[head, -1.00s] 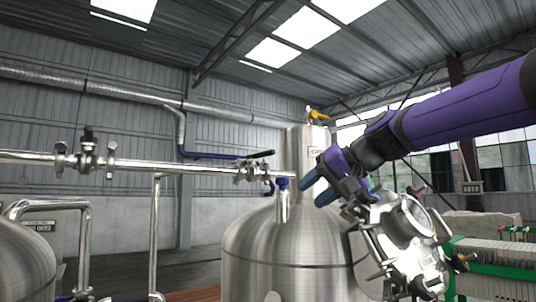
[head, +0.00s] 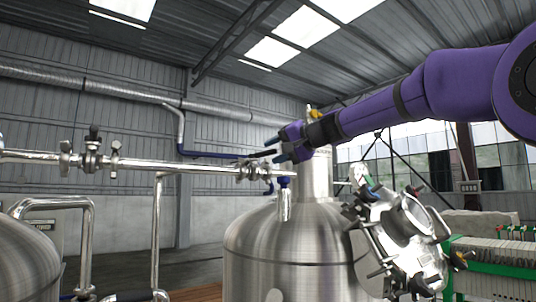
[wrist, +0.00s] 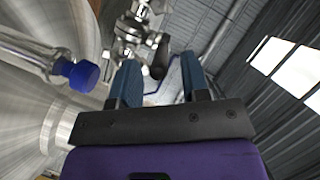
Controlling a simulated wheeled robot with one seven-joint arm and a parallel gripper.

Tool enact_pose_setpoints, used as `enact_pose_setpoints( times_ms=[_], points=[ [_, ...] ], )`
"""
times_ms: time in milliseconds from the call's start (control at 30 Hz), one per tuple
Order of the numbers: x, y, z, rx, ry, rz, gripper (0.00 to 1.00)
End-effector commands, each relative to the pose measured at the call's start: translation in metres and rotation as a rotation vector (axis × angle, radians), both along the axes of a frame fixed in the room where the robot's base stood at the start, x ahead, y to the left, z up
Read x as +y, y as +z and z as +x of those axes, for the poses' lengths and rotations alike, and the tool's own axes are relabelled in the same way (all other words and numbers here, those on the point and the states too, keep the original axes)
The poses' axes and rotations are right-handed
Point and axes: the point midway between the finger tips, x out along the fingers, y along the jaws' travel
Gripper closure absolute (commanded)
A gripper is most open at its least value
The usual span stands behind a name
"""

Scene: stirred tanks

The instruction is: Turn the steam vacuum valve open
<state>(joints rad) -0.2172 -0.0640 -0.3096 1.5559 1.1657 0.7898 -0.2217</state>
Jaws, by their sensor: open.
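A silver valve (head: 252,172) sits on the horizontal steel pipe, left of the big tank's neck, in the head view. In the wrist view the valve (wrist: 128,30) shows ahead, and its black handle (wrist: 159,62) appears between my fingertips. My gripper (head: 274,149) is open, with blue fingers pointing left at the valve; it also shows in the wrist view (wrist: 158,68). The fingers partly cover the handle in the head view, and I cannot tell whether they touch it. No label shows which valve is the steam vacuum one.
A second valve (head: 91,155) is on the same pipe at left. A blue-capped stub (head: 284,197) rises from the big tank (head: 285,250) below my gripper. Shiny metal fittings (head: 405,235) stand at right.

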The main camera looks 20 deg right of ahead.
Motion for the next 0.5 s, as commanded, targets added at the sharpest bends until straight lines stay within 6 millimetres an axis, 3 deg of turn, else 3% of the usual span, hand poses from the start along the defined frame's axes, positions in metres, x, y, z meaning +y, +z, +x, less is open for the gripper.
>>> enact_pose_setpoints(
  times_ms=[200, 500],
  points=[
    [0.014, -0.005, 0.018, 0.0, 0.001, 0.0, 0.58],
    [0.016, -0.006, 0.021, -0.001, 0.001, 0.001, 0.58]
  ],
)
